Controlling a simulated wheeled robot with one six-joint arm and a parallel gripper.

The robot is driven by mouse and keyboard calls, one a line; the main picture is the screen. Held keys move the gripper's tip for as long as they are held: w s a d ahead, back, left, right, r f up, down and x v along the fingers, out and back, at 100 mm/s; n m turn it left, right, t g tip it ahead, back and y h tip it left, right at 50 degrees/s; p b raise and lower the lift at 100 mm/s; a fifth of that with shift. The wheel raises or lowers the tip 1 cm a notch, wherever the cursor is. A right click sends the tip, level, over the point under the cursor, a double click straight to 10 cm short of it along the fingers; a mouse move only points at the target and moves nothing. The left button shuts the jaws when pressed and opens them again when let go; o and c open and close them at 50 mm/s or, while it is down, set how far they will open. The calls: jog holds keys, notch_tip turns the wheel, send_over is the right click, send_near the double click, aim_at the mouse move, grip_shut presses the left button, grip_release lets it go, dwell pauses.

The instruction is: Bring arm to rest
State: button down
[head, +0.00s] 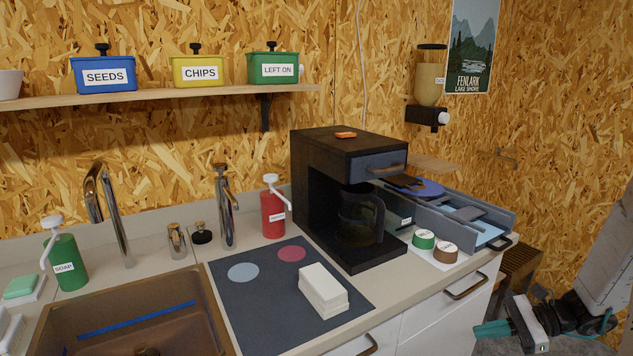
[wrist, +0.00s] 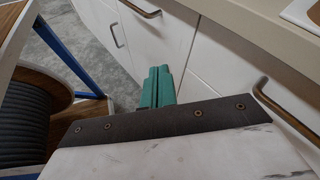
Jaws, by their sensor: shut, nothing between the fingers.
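My gripper (head: 492,329) is at the lower right of the head view, low beside the front of the bench and apart from the worktop. Its green fingers are shut together and empty. In the wrist view the gripper (wrist: 158,85) points toward the floor and the white cabinet fronts (wrist: 150,50). My arm comes in from the right edge of the head view.
The bench holds a black coffee machine (head: 312,190), a grey tray (head: 498,217), a dark mat (head: 235,300) with a white block (head: 323,290), and a brown sink (head: 80,310). Drawer handles (head: 466,286) stick out near my gripper. A cable reel (wrist: 25,125) stands at left in the wrist view.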

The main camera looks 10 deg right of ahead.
jog(key=s+a+r+n+g+h, duration=0.1)
jog(key=s+a+r+n+h, duration=0.5)
jog(key=s+a+r+n, duration=0.3)
jog(key=s+a+r+n+g+h, duration=0.1)
jog(key=s+a+r+n+h, duration=0.6)
jog(key=r, duration=0.6)
jog(key=s+a+n, duration=0.2)
jog(key=s+n, duration=0.1)
jog(key=shift+s+r+g, duration=0.2)
jog(key=shift+r+g, duration=0.2)
